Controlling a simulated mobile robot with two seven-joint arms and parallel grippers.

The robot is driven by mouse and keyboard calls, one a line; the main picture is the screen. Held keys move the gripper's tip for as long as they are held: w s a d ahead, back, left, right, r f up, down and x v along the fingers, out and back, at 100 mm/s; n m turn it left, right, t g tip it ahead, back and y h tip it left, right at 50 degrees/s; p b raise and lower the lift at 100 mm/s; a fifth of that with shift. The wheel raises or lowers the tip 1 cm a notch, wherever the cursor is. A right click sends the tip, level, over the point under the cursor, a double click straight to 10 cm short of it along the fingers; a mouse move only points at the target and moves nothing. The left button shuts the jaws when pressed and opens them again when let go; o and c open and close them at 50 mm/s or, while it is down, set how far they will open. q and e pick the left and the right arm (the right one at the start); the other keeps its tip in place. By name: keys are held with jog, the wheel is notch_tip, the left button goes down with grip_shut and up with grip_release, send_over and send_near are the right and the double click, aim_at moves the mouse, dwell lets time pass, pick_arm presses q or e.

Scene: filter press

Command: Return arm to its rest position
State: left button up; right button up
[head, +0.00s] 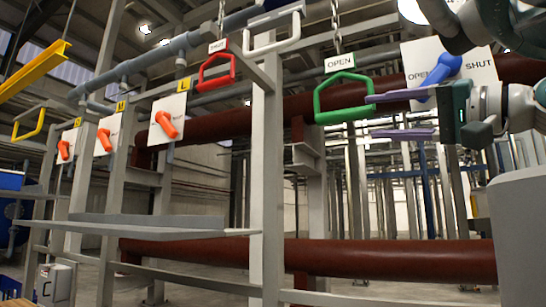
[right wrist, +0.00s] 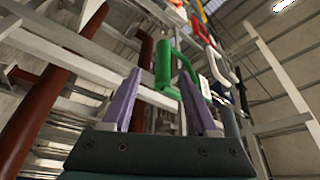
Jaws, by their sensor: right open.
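My right gripper (head: 372,116) comes in from the right in the head view, its two purple fingers spread one above the other. It is open and nothing is clamped in it. Its fingertips are at the right end of the green handle (head: 342,117), which hangs under the OPEN sign. In the right wrist view the green handle (right wrist: 163,65) shows ahead, between the finger directions. I cannot tell whether the fingertips touch it. My left gripper is not in view.
A red handle (head: 217,83) hangs under a SHUT sign (head: 217,46). A blue lever (head: 441,70) sits on an OPEN/SHUT plate behind my right arm. Orange levers (head: 166,124) are at left. A grey shelf (head: 150,232) and dark red pipes (head: 395,259) cross below.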

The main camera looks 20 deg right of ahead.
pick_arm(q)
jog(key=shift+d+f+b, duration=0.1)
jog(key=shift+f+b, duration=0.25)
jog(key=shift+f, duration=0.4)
pick_arm(e)
jog(key=shift+v, duration=1.05)
jog(key=s+a+f+n+g+h, duration=0.1)
jog(key=a+f+n+g, duration=0.2)
jog(key=f, duration=0.9)
jog(key=s+a+f+n+g+h, duration=0.1)
jog(key=a+f+g, duration=0.25)
jog(key=f, duration=0.75)
jog(key=a+f+n+g+h, duration=0.15)
jog(key=a+f, duration=0.35)
jog(key=f, duration=0.7)
jog(key=s+a+f+n+g+h, duration=0.2)
jog(key=s+a+f+g, duration=0.15)
jog(key=s+f, duration=0.55)
jog(key=s+a+f+n+g+h, duration=0.2)
jog(key=s+f+g, duration=0.3)
jog(key=s, duration=0.7)
pick_arm(q)
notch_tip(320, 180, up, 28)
jog(key=p, duration=2.8)
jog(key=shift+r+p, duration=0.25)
jog(key=shift+p, duration=0.05)
pick_arm(e)
notch_tip(320, 180, up, 28)
jog(key=s+t, duration=0.1)
